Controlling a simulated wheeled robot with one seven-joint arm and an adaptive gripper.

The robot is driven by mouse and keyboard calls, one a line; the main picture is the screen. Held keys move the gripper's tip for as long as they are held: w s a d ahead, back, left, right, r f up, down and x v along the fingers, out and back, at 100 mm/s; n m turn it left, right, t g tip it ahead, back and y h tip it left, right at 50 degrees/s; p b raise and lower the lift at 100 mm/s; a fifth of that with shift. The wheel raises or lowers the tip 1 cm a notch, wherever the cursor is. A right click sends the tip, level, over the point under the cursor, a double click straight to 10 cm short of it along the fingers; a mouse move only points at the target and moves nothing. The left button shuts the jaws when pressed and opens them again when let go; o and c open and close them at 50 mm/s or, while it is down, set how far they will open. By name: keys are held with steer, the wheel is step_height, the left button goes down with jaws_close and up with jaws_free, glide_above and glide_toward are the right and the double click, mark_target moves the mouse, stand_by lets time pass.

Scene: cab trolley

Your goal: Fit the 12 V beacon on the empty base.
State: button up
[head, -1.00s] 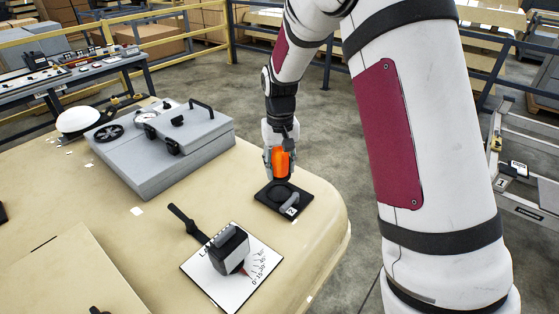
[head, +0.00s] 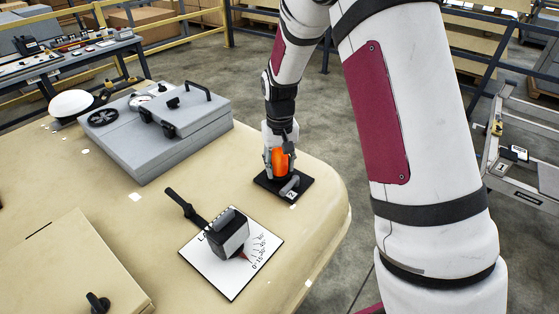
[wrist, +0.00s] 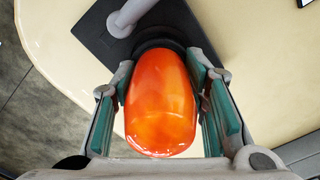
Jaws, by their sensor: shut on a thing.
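My gripper (head: 279,164) is shut on the orange beacon (head: 281,160), which stands roughly upright over the black base plate (head: 264,186) near the table's rounded right edge. The plate carries a "2" label and a grey stub (head: 290,186). In the wrist view, the beacon (wrist: 160,105) sits between the two green-padded fingers, its far end at a dark ring over the plate (wrist: 105,30). The grey stub (wrist: 128,18) is beside it. The contact between beacon and base is hidden, so I cannot tell whether it is seated.
A lever unit (head: 230,234) on a white scale card (head: 232,283) stands in front of the plate. A grey case (head: 165,135) with black handles is behind left, and a white dome (head: 71,103) beyond it. A trolley (head: 520,170) stands on the floor at right.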

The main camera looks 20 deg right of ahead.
steer(key=shift+f, duration=0.4)
stand_by(0.7)
stand_by(0.4)
steer(key=o, duration=1.3)
steer(key=shift+o, duration=0.2)
steer(key=shift+r, duration=0.1)
